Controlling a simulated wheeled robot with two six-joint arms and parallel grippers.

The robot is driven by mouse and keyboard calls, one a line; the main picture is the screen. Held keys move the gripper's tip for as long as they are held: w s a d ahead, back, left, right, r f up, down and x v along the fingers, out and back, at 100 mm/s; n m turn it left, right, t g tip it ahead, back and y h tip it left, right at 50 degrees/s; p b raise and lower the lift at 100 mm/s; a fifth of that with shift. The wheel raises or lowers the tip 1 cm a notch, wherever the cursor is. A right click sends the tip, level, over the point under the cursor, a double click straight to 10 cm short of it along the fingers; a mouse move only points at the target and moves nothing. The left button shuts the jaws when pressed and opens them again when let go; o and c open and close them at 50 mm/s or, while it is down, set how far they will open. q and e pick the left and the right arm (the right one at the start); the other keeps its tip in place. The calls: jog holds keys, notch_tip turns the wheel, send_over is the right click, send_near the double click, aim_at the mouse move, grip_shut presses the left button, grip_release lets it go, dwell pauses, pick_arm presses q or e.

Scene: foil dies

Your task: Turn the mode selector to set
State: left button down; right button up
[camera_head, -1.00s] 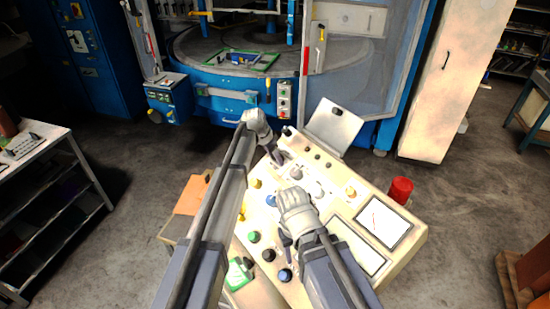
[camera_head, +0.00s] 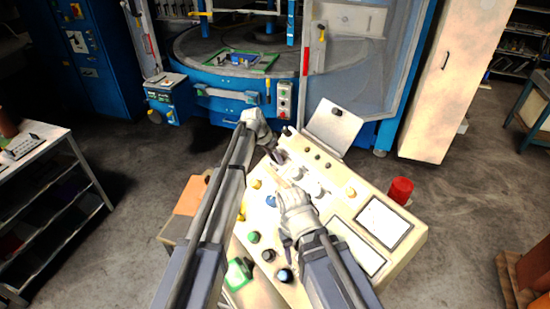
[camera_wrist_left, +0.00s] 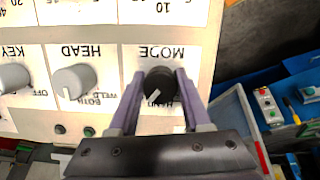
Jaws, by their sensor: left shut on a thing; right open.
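The mode selector (camera_wrist_left: 156,86) is a round black knob under an upside-down MODE label in the left wrist view. Its white pointer line slants to the lower left, near the partly covered HAND label. My left gripper (camera_wrist_left: 159,78) has one finger on each side of the knob and is shut on it. In the head view my left gripper (camera_head: 277,156) is at the panel's far left corner and mostly hides the knob. My right gripper (camera_head: 288,242) is open over the panel's lower left part; its fingers are small and partly hidden by the wrist.
The cream control panel (camera_head: 349,212) carries several other knobs and buttons. The grey HEAD knob (camera_wrist_left: 74,81) and KEY knob (camera_wrist_left: 13,77) are beside the selector. A red cylinder (camera_head: 401,190) stands at the panel's right edge. A blue machine (camera_head: 235,107) stands behind.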

pick_arm(q)
jog(key=n, duration=0.4)
jog(key=shift+g+h, duration=0.4)
jog(key=n+b, duration=0.1)
jog(key=n, duration=0.2)
jog(key=shift+n+h, duration=0.4)
jog(key=n, duration=0.4)
jog(key=shift+s+d+h+b, duration=0.1)
jog(key=shift+h+b, duration=0.25)
jog(key=shift+h, duration=0.05)
jog(key=shift+n+h+b, duration=0.4)
jog(key=shift+n+h, duration=0.1)
jog(key=shift+n, duration=1.5)
jog(key=shift+d+r, duration=0.1)
jog(key=shift+c, duration=1.8)
grip_release()
jog(key=p+v, duration=0.6)
jog(key=v, duration=0.1)
jog(key=shift+a+r, duration=0.25)
jog(key=shift+r, duration=0.05)
